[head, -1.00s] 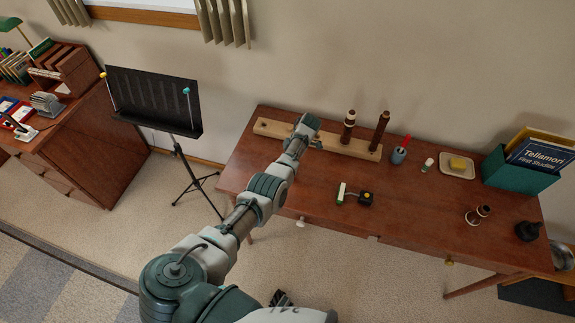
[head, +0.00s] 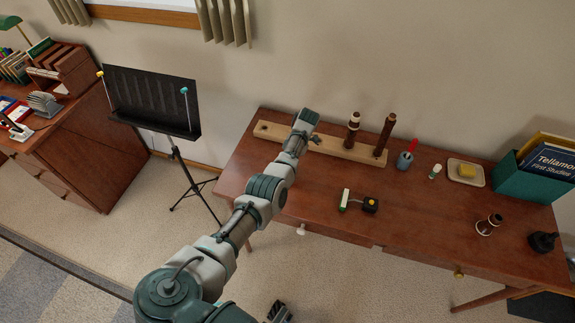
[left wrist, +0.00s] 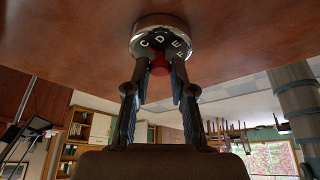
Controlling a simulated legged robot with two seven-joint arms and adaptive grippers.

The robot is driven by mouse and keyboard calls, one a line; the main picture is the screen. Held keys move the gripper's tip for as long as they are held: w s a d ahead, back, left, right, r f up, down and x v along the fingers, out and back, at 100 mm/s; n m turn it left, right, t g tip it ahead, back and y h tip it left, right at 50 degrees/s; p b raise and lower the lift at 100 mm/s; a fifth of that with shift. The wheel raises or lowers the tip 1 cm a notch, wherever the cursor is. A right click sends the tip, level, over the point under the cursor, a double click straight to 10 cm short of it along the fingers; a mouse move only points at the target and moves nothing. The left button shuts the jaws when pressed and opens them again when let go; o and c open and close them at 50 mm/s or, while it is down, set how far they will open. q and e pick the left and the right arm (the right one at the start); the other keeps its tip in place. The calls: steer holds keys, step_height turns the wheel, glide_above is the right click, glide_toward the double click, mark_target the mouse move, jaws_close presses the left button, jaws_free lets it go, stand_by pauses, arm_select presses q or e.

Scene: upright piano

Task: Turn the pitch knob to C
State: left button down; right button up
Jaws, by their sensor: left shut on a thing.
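In the left wrist view a round dial (left wrist: 147,28) with a silver rim and black face sits against the brown wooden surface. The white letters C, D, E and F show on its face. A red part (left wrist: 160,67) of the knob shows between my left gripper's fingertips (left wrist: 160,72), which are shut on the knob. Which letter the knob points to cannot be told. In the head view my left gripper (head: 308,130) is over the back left of the table, and the dial is hidden there. A dark part at the bottom edge may be my right gripper (head: 278,313); its state is unclear.
A music stand (head: 150,98) is at left.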

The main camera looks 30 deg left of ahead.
arm_select(q)
steer(key=c, duration=1)
jaws_free()
steer(key=shift+r, duration=0.25)
steer(key=r, duration=0.5)
steer(key=shift+w+r, duration=0.2)
steer(key=shift+r, duration=0.1)
step_height(320, 180, up, 4)
steer(key=shift+s+f, duration=0.1)
steer(key=shift+f, duration=0.05)
steer(key=shift+a, duration=0.1)
steer(key=shift+f, duration=0.1)
